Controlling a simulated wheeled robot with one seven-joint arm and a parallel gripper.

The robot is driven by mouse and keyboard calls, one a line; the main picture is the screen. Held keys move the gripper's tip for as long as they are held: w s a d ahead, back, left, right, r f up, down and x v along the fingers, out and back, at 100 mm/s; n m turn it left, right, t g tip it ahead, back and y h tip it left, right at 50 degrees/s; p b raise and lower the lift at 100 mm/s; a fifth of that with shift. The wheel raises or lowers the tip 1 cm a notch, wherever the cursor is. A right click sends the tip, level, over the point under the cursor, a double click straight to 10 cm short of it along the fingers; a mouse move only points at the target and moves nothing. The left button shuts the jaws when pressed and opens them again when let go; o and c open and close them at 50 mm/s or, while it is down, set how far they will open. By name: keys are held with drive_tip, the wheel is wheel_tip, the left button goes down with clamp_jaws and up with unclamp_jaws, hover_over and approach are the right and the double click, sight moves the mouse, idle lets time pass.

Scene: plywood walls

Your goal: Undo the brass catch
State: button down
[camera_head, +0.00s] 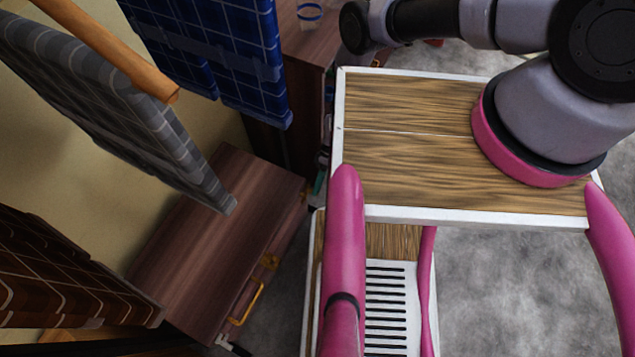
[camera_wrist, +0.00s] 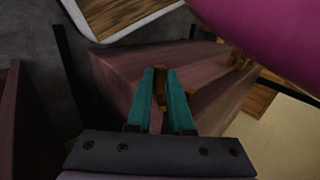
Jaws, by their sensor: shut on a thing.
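My gripper (camera_wrist: 162,72) has two teal fingers in the wrist view. They are shut on a small brass piece, which I take to be the brass catch (camera_wrist: 161,88), at the edge of a dark reddish-brown wooden chest (camera_wrist: 125,68). The fingers hide part of the catch. In the head view the chest (camera_head: 215,240) stands low at the left, lid down.
A brown cloth (camera_head: 60,270) hangs at the lower left. Grey floor (camera_head: 500,270) shows at the right. Another brown cabinet (camera_head: 305,55) stands behind.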

drive_tip(key=c, duration=0.8)
unclamp_jaws()
drive_tip(key=shift+w+r, duration=0.1)
drive_tip(key=v, duration=1)
drive_tip(key=shift+w+d+r, duration=0.1)
drive_tip(key=shift+d+r, duration=0.1)
